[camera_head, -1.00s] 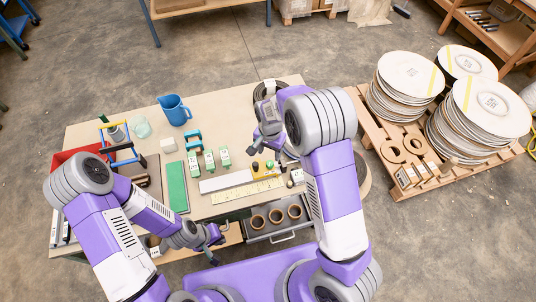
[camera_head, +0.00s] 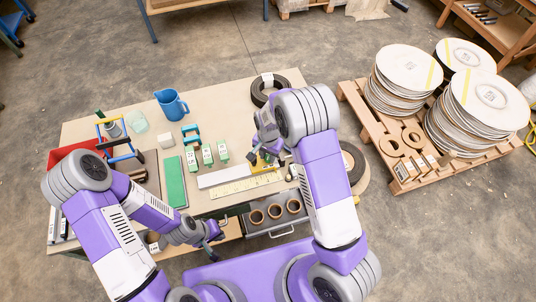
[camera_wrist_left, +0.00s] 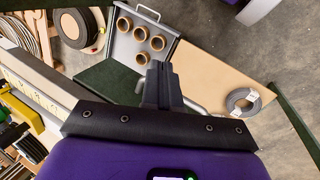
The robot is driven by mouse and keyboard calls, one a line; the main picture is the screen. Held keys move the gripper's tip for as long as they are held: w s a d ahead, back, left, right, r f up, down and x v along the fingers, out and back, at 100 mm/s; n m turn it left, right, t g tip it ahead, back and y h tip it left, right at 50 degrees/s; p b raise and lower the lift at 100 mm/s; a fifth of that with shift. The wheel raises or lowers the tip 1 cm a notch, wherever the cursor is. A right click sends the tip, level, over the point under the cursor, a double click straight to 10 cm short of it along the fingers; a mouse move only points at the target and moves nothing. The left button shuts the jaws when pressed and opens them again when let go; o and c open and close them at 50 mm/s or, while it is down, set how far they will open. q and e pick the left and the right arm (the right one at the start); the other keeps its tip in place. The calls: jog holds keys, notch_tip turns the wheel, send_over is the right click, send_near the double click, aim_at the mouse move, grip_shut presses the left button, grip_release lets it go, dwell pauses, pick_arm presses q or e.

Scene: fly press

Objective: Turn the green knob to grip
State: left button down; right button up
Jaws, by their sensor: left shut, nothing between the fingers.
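A small green knob (camera_head: 253,160) shows by the yellow piece (camera_head: 265,169) at the right front of the bench, partly covered by my right gripper (camera_head: 268,158). The right gripper points down close over this spot. Whether it touches the knob, and how its fingers stand, is too small and covered to tell. My left gripper (camera_head: 217,238) hangs low at the bench's front edge, away from the knob. In the left wrist view its fingers (camera_wrist_left: 158,82) are together and empty.
An open grey drawer (camera_head: 280,230) with several brown rings juts out at the front. Green-and-white blocks (camera_head: 207,155), a white bar (camera_head: 218,177), a yellow ruler (camera_head: 230,187) and a green strip (camera_head: 174,180) lie on the bench. A black coil (camera_head: 268,86) and blue jug (camera_head: 171,105) stand behind.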

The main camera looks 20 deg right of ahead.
jog(key=c, duration=0.4)
jog(key=shift+o, duration=0.2)
jog(key=n+b, duration=0.1)
jog(key=n, duration=0.5)
jog(key=n+b, duration=0.1)
jog(key=n, duration=0.4)
jog(key=shift+n, duration=0.4)
jog(key=o, duration=1.1)
jog(key=shift+c, duration=0.2)
